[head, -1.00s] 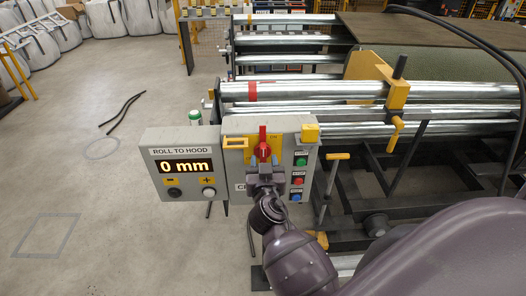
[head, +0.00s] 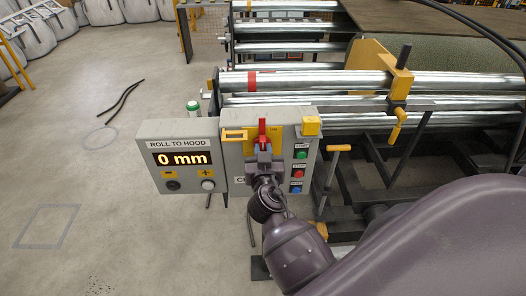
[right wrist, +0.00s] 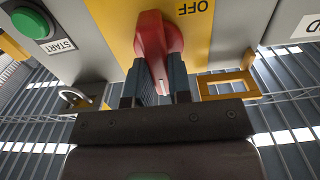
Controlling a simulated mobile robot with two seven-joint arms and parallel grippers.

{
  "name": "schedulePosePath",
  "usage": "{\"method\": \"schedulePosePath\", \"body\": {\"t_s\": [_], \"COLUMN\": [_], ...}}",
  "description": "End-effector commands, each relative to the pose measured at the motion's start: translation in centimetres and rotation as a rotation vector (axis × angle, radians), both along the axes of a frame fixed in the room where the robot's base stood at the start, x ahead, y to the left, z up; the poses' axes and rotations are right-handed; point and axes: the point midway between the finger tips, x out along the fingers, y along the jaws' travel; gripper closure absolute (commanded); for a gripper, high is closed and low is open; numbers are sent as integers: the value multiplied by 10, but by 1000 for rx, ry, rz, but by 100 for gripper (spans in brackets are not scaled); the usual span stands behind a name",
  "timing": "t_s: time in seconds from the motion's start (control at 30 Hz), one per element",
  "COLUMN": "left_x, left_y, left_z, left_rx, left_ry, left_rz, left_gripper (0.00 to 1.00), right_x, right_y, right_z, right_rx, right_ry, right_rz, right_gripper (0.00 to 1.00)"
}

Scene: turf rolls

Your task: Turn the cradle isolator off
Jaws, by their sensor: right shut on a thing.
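The cradle isolator is a red handle (head: 263,131) on a yellow plate (head: 277,147) on the grey control box. In the head view the handle stands upright, with ON lettering to its upper right. My right gripper (head: 264,155) is at the handle's lower end. In the right wrist view the red handle (right wrist: 157,42) points down between the two fingers of my right gripper (right wrist: 161,88), which is shut on it. The OFF label (right wrist: 196,8) appears upside down beside it. The fingers and wrist hide the lower plate in the head view. My left gripper is out of view.
The "0 mm" display (head: 183,158) is left of the isolator. Green, red and blue buttons (head: 298,172) are to its right. A yellow bracket (head: 235,135) and yellow block (head: 311,125) stick out nearby. Steel rollers (head: 330,82) lie behind the box. Open floor is at left.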

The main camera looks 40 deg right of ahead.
Motion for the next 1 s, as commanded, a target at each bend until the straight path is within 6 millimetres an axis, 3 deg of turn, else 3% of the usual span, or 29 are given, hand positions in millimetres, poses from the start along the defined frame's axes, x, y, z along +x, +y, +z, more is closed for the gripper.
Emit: {"method": "schedulePosePath", "body": {"t_s": [0.47, 1.0], "left_x": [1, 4], "left_y": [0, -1], "left_z": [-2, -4], "left_rx": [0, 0], "left_ry": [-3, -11], "left_rz": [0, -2], "left_gripper": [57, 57], "right_x": [1, 3], "right_y": [1, 3], "right_z": [0, -1], "right_rx": [-90, -499], "right_ry": [54, 304], "right_rz": [-1, -1], "right_gripper": [100, 100]}}
